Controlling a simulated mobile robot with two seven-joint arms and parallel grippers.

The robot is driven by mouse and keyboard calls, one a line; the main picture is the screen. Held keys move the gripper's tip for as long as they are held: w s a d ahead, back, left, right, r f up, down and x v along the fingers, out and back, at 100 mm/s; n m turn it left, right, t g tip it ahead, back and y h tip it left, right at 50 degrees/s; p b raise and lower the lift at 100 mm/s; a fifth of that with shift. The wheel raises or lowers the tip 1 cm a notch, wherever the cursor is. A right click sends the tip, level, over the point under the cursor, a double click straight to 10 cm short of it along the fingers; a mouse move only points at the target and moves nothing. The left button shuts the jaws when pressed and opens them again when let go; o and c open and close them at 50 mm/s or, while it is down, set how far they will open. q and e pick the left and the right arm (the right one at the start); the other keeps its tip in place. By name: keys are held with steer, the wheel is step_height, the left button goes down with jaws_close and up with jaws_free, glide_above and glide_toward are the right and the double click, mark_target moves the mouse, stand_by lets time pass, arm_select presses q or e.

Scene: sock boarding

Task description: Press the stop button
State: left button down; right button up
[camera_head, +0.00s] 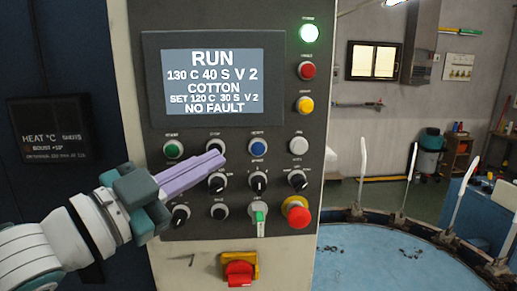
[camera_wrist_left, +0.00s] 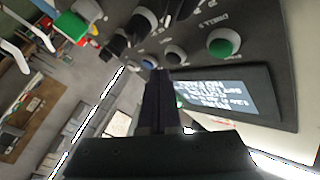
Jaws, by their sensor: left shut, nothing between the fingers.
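The control panel (camera_head: 230,225) is dark grey and upright, with a lit screen (camera_head: 212,82) reading RUN and NO FAULT. The stop button (camera_head: 214,144) sits in the row under the screen, between a green button (camera_head: 173,149) and a blue one (camera_head: 258,146). It looks dark, and its lower part is hidden by my fingers. My left gripper (camera_head: 222,158) is shut and empty, its lilac fingertips just at the lower edge of that button. I cannot tell whether they touch it. The left wrist view shows the dark fingers (camera_wrist_left: 160,78) pointing at the panel. My right gripper is not in view.
Several black knobs (camera_head: 258,183) sit below the button row. A red mushroom knob (camera_head: 296,211) is at lower right, and a red-and-yellow switch (camera_head: 239,270) below. A green lamp (camera_head: 309,33) is lit. A round blue table (camera_head: 390,260) with upright white forms stands right.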

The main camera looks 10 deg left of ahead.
arm_select(q)
steer(key=shift+w+a, duration=0.15)
steer(key=shift+w, duration=0.25)
steer(key=shift+w+a+b, duration=0.1)
steer(key=shift+w+b, duration=0.35)
steer(key=shift+b, duration=0.1)
stand_by(0.5)
steer(key=shift+s, duration=0.1)
steer(key=shift+s+d+p, duration=0.2)
steer(key=shift+s+p, duration=0.35)
steer(key=shift+s, duration=0.2)
steer(key=s+p, duration=0.1)
steer(key=s, duration=0.1)
steer(key=s+d+p, duration=0.1)
steer(key=s, duration=0.1)
steer(key=shift+s+d+p, duration=0.2)
steer(key=shift+s+p, duration=0.2)
